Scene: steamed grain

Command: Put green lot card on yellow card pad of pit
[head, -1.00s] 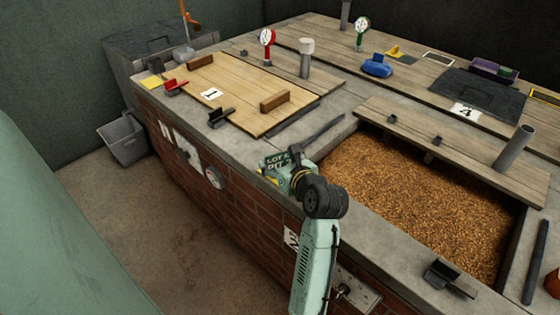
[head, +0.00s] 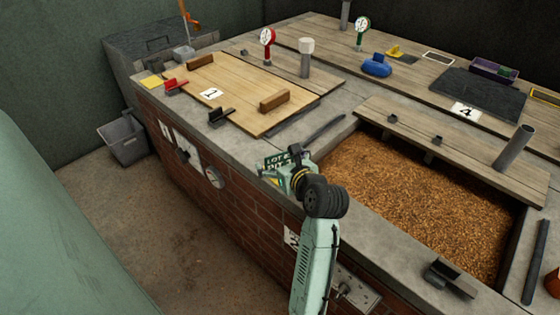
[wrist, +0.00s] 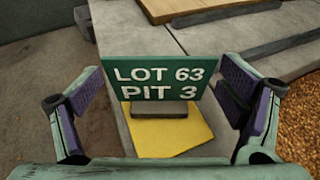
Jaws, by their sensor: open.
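The green lot card (wrist: 160,84), marked LOT 63 PIT 3, stands upright in a grey foot (wrist: 165,109). In the wrist view the foot appears to rest on the yellow card pad (wrist: 175,137), on the concrete rim. My gripper (wrist: 165,105) is open, with one finger on each side of the card and a visible gap at each side. In the head view the card (head: 275,161) is partly hidden behind my gripper (head: 284,180) at the pit's near left corner.
The grain pit (head: 420,195) lies right of my gripper. A wooden lid (head: 225,95) marked 1 and a black bracket (head: 220,117) lie behind to the left. Another yellow pad (head: 152,82) is at the far left. A dark bracket (head: 449,277) sits on the front rim.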

